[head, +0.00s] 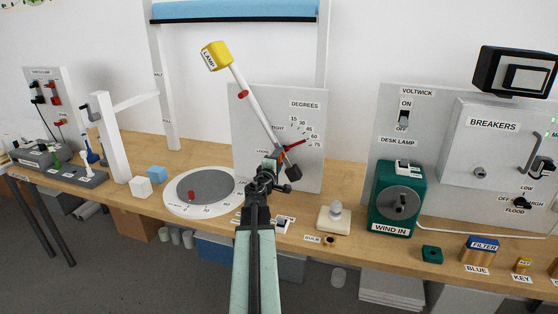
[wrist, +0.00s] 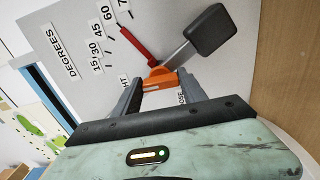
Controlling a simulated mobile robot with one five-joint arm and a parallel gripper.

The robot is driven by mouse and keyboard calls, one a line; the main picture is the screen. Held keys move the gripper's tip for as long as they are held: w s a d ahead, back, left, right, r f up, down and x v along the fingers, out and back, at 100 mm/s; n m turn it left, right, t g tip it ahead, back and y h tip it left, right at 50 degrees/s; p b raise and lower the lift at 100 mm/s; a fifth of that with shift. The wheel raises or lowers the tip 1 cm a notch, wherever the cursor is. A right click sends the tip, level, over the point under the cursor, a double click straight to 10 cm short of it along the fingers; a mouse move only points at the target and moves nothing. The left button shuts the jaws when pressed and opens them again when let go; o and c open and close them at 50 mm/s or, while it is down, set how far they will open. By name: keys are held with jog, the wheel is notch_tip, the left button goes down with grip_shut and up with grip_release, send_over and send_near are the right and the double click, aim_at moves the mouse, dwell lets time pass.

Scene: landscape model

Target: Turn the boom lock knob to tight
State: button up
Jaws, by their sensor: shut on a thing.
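The boom lock knob (wrist: 158,77) is orange and sits between my fingers in the wrist view. My gripper (wrist: 160,88) is shut on it, one finger on each side. In the head view my gripper (head: 268,174) is at the lower end of the lamp boom (head: 254,103) and covers the knob. The boom leans up and left to the yellow lamp head (head: 215,56). A red pointer (wrist: 138,46) lies near the 60 to 75 end of the degree scale. Parts of the tight and loose labels show beside my fingers; the knob's exact setting is unclear.
A dark block (wrist: 210,29) on a grey rod sticks out close to my fingers. The white degrees panel (head: 307,176) stands behind. A round turntable (head: 205,205) lies left; a bulb on a cream base (head: 335,222) and a green winder box (head: 399,197) stand right.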

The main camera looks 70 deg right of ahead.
dwell(0.4)
jog(key=o, duration=1.4)
jog(key=shift+c, duration=0.2)
jog(key=shift+a, duration=0.1)
